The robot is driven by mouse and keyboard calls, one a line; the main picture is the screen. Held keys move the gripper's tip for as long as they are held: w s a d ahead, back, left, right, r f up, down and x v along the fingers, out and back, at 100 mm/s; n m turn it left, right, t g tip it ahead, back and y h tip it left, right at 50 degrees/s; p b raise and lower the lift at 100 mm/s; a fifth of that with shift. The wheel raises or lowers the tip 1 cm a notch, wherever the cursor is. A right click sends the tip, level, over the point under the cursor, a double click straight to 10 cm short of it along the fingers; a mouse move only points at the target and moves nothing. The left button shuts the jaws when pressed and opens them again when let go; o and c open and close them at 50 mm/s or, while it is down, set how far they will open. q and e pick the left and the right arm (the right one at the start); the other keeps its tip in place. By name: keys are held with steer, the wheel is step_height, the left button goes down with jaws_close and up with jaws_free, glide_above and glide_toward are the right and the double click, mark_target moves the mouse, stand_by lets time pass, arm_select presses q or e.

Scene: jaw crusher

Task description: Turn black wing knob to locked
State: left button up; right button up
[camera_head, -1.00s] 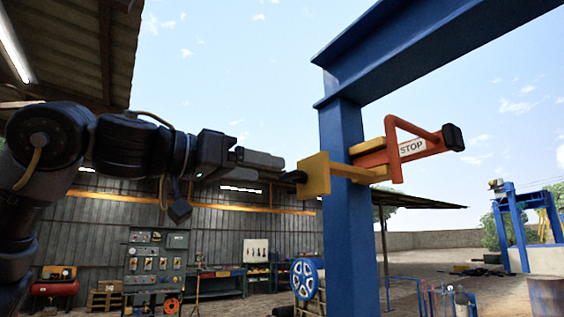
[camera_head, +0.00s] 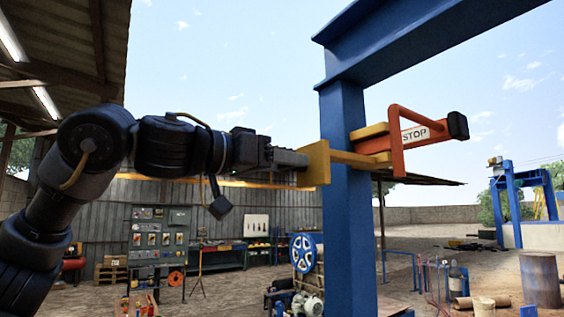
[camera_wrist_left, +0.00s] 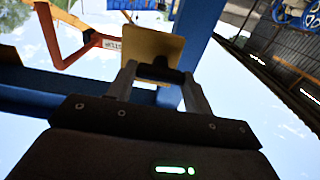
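The black wing knob (camera_wrist_left: 160,70) sits on a yellow plate (camera_wrist_left: 150,45) in the left wrist view. In the head view the yellow plate (camera_head: 319,163) stands left of the blue post, and the knob is hidden behind my gripper. My left gripper (camera_wrist_left: 159,76) has its two fingers spread, one on each side of the knob, with its tips at the knob's ends. I cannot tell whether they touch it. In the head view the left gripper (camera_head: 300,160) reaches the plate from the left. My right gripper is not in view.
The blue post (camera_head: 347,220) and beam stand close right of the gripper. An orange STOP arm (camera_head: 398,150) with a black end sticks out to the right of the post. A workshop wall, tool board (camera_head: 158,238) and blue wheel (camera_head: 306,253) are farther back.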

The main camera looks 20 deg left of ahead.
arm_select(q)
steer(key=shift+c, duration=0.9)
steer(key=shift+m, duration=0.3)
steer(key=m+b, duration=0.2)
steer(key=m, duration=1.5)
steer(key=shift+s+d, duration=0.1)
steer(key=shift+f+m, duration=0.1)
steer(key=shift+m, duration=0.2)
steer(key=o, duration=1)
